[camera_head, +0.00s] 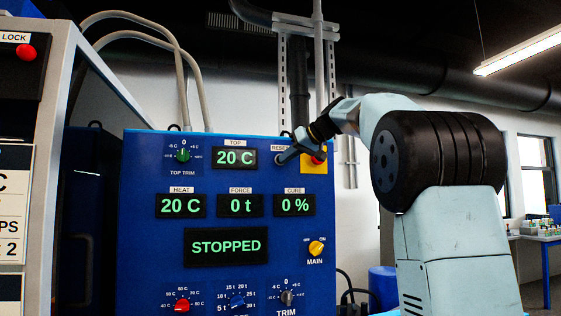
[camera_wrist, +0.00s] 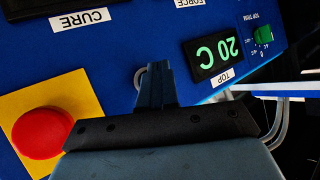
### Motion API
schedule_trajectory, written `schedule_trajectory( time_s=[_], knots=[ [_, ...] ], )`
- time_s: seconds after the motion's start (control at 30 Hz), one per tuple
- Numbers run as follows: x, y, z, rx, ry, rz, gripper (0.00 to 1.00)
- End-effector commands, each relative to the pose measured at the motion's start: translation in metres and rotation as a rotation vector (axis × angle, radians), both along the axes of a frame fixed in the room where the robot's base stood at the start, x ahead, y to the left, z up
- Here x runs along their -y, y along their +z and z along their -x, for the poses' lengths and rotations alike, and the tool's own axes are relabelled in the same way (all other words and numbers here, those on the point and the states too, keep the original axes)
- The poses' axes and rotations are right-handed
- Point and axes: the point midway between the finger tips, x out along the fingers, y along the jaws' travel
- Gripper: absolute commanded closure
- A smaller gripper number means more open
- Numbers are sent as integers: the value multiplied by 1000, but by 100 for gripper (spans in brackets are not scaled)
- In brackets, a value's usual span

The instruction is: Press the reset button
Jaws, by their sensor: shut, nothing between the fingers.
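The blue control panel (camera_head: 150,230) faces me. A partly covered label reading "RESE" (camera_head: 280,148) marks the reset button's place near its top right. My gripper (camera_head: 284,158) is shut and empty, with its fingertips just below that label, in front of the button. In the wrist view the closed fingertips (camera_wrist: 156,68) point at the panel. A small metallic rim (camera_wrist: 140,76), seemingly the reset button's, shows beside them; the rest is hidden. I cannot tell whether the fingertips touch it.
A red mushroom button (camera_wrist: 41,132) on a yellow plate (camera_head: 314,168) sits close beside my gripper. Displays read 20 C, 0 t, 0 % and STOPPED (camera_head: 226,247). The yellow MAIN knob (camera_head: 316,247) is lower right. A grey-framed cabinet (camera_head: 48,150) stands at left.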

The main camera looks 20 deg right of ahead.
Motion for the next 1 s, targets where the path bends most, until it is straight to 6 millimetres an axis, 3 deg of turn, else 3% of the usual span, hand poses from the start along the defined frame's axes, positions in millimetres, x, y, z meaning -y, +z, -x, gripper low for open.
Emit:
schedule_trajectory(
  time_s=[1.0],
  knots=[
    [-1,1,-11,0,1,-1,100]
  ],
)
